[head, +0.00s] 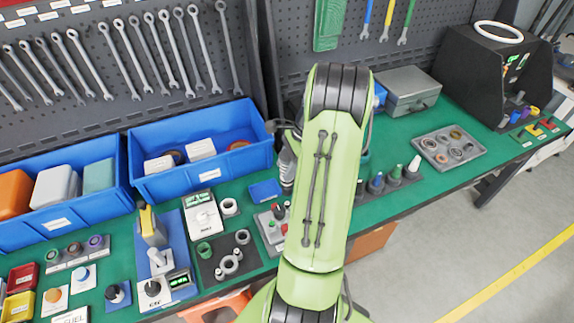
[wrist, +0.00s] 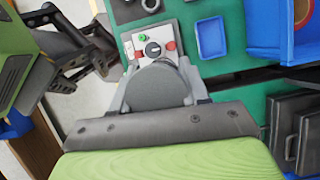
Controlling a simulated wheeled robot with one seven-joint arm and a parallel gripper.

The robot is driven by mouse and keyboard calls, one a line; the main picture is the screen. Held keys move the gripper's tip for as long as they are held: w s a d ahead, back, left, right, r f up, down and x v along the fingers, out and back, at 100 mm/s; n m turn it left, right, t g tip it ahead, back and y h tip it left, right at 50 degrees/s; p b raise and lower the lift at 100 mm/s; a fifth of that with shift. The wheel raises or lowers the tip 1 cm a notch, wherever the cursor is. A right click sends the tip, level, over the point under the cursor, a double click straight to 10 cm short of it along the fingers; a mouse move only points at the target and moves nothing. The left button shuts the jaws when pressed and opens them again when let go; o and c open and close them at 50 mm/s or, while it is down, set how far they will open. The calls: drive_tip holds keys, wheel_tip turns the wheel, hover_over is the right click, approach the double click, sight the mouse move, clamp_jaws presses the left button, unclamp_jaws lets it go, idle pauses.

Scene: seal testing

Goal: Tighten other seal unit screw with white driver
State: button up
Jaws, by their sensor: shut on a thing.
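A small grey unit (head: 270,236) with red and dark parts on top sits on the green bench just left of my arm. The wrist view shows what looks like the same unit (wrist: 140,40), with a black knob, a green button and red parts at its sides. My gripper (head: 287,165) shows only in part, grey and above the bench, behind the left edge of my green arm. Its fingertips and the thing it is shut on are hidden. A white-tipped piece (head: 414,166) stands in a row beside green and blue ones, right of my arm; I cannot tell whether it is a driver.
A small blue tray (head: 265,190) lies beside the unit. Blue bins (head: 200,178) line the back left. A grey plate with rings (head: 450,150) and a metal box (head: 408,90) lie at the right. Tools and meters crowd the left bench. Bare green bench shows along the right front.

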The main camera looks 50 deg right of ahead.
sight(287, 183)
drive_tip(key=shift+f+b, duration=2.6)
drive_tip(key=shift+b, duration=0.2)
drive_tip(key=shift+r, duration=0.15)
drive_tip(key=shift+f+b, duration=0.45)
drive_tip(key=shift+f, duration=0.65)
drive_tip(key=shift+f+p, duration=0.45)
drive_tip(key=shift+p, duration=0.9)
idle(2.2)
